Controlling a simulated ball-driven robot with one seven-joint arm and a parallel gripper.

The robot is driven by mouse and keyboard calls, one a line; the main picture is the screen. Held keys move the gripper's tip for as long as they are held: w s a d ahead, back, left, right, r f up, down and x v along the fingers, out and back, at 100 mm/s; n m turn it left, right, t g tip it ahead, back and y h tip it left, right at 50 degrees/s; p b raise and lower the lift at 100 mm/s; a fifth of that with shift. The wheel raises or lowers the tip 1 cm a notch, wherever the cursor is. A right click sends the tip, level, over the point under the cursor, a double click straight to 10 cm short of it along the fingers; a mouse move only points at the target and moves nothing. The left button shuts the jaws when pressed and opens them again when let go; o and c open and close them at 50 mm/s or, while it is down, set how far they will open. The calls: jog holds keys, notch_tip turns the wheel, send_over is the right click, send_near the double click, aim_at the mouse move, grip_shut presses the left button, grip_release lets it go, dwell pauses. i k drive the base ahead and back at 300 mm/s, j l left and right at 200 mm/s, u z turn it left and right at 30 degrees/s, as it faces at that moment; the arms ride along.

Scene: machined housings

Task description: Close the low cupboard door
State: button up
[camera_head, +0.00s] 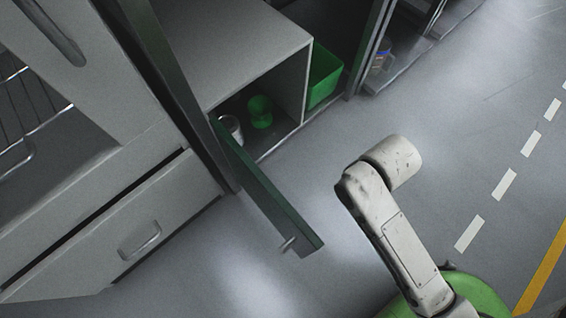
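The low cupboard door (268,190) is a dark green panel. It stands open, swung out from the cupboard's left side over the floor. A small handle (287,243) sticks out near its free end. The low cupboard (305,85) is grey, and its open front shows a green item (260,112) and a pale can (231,128) inside. My white arm stands to the right of the door, apart from it. My gripper cannot be made out at the arm's end.
A green bin (323,74) stands right of the cupboard. A grey drawer unit (150,225) with a metal handle is at the left. A bottle (382,58) sits on a low shelf at the back. The grey floor (440,130) with white dashes and a yellow line is clear to the right.

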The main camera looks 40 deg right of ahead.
aim_at(298, 236)
jog(key=k+j+u, duration=0.15)
jog(key=k, duration=0.4)
jog(key=j+u, duration=0.15)
jog(key=j, duration=0.3)
jog(key=i+j+u, duration=0.15)
jog(key=j, duration=0.25)
jog(key=j+u, duration=0.15)
jog(key=j, duration=0.25)
jog(key=i, duration=0.05)
